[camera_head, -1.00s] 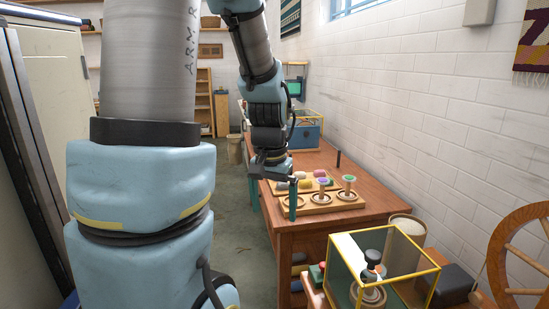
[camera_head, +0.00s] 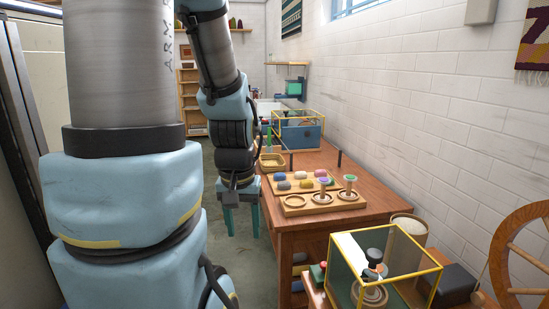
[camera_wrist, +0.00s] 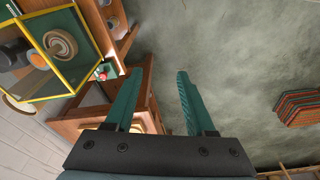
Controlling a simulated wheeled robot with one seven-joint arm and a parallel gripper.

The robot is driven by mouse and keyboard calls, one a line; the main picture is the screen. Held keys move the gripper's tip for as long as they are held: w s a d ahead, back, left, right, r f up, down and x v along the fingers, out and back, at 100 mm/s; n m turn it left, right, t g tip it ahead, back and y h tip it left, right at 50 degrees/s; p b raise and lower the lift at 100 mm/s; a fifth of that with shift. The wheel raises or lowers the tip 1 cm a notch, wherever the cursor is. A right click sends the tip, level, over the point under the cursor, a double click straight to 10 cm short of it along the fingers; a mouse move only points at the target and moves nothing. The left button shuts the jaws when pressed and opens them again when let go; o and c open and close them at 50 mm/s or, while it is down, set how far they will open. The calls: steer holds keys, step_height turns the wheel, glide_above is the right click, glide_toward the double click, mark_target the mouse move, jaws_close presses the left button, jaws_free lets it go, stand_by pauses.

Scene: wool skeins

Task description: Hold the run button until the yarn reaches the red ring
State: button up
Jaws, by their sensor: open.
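A yellow-framed clear case (camera_head: 383,233) stands at the lower right, with a black and wooden winder (camera_head: 370,287) inside. Beside its left side is a small control with a red part (camera_head: 323,265) and a green part; which is the run button I cannot tell. In the wrist view the case (camera_wrist: 75,88) is at upper left, with the winder (camera_wrist: 62,44) in it and the red part (camera_wrist: 102,73) beside it. My gripper (camera_head: 244,232) is open and empty, pointing down over the floor left of the table, apart from the control. I cannot make out the yarn end or a red ring.
A wooden table (camera_head: 300,228) carries a peg tray (camera_head: 318,208) with coloured balls and spools, and a wicker basket (camera_head: 272,160). A blue yellow-framed box (camera_head: 298,135) stands behind. A wooden wheel (camera_head: 520,260) is at far right.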

jaws_close()
stand_by(1.1)
